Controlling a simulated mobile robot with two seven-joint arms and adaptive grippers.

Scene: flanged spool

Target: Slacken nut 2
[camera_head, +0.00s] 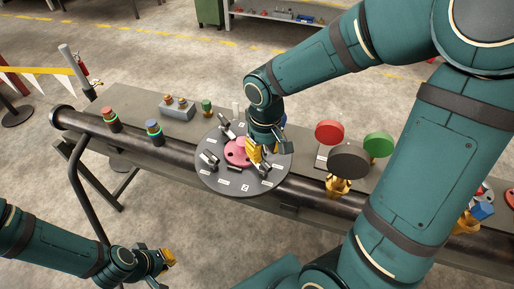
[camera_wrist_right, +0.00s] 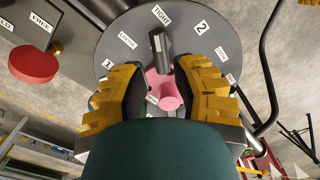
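A round grey flange plate (camera_head: 222,184) with white labels and a pink hub (camera_head: 236,152) sits on the dark pipe. My right gripper (camera_head: 262,155) is over its right part, pointing down. In the right wrist view the gripper (camera_wrist_right: 164,76) is open, its yellow-backed fingers apart. A black lever-like piece (camera_wrist_right: 160,48) stands on the plate (camera_wrist_right: 105,43) between and just beyond the fingertips, near the TIGHT label. The pink hub (camera_wrist_right: 168,92) shows between the fingers. My left gripper (camera_head: 165,259) hangs low, away from the plate.
On the bench, a red disc (camera_head: 329,132), a black disc (camera_head: 348,160) and a green disc (camera_head: 378,144) stand right of the plate. Two green-ringed buttons (camera_head: 111,117) and a small grey box (camera_head: 177,108) are to the left. A barrier post (camera_head: 76,70) stands at far left.

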